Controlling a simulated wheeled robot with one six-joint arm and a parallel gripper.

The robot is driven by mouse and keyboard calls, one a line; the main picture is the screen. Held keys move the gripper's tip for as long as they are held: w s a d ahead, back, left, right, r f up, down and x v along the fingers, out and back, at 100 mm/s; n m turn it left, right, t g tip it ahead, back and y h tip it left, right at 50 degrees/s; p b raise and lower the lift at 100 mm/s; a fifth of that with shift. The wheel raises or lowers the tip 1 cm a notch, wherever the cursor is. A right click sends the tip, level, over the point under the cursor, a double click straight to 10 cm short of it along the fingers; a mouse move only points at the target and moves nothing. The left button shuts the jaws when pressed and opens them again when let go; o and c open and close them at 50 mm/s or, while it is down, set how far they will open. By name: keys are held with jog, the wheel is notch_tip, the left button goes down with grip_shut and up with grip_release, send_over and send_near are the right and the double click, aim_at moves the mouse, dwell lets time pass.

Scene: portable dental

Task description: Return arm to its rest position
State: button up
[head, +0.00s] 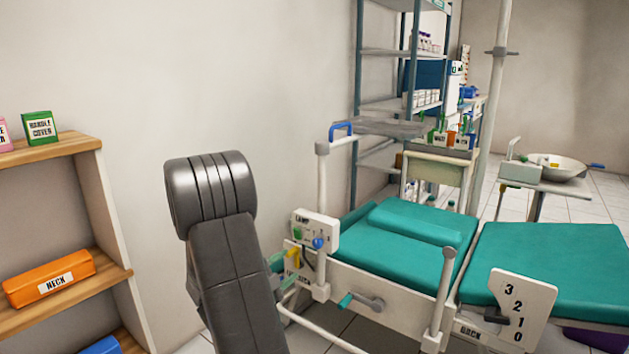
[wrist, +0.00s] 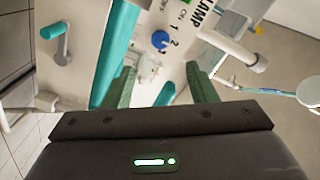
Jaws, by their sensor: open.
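My arm (head: 235,270) is dark grey and stands raised at the middle left of the head view, in front of the wall. My gripper (wrist: 164,85) has two green fingers spread apart with nothing held between them in the wrist view. In the head view, green fingertips (head: 280,272) show just past the arm's right edge, beside the lamp panel (head: 314,230); the rest of the gripper is hidden by the arm. The panel, with its blue knob (wrist: 161,40), lies ahead of the fingers in the wrist view. I cannot tell whether the fingers touch anything.
A dental chair with teal cushions (head: 550,265) and a white side frame fills the right. A wooden shelf (head: 62,290) with an orange NECK box (head: 48,279) stands left. A metal rack (head: 390,52) and a basin (head: 560,168) on a stand are behind. Plain wall is behind the arm.

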jog(key=shift+n, duration=0.3)
jog(key=b+x, duration=0.1)
jog(key=x, duration=0.5)
jog(key=b+x, duration=0.1)
jog(key=x, duration=0.6)
jog(key=shift+r, duration=0.25)
jog(key=n+p, duration=0.4)
jog(key=n, duration=0.1)
jog(key=shift+s+p, duration=0.15)
jog(key=shift+p, duration=0.25)
jog(key=n+p, duration=0.6)
send_near(316, 243)
jog(key=shift+f+x, duration=0.15)
jog(key=shift+x, duration=0.55)
jog(key=shift+f+x, duration=0.15)
jog(key=shift+x, duration=0.55)
jog(key=shift+r, duration=0.1)
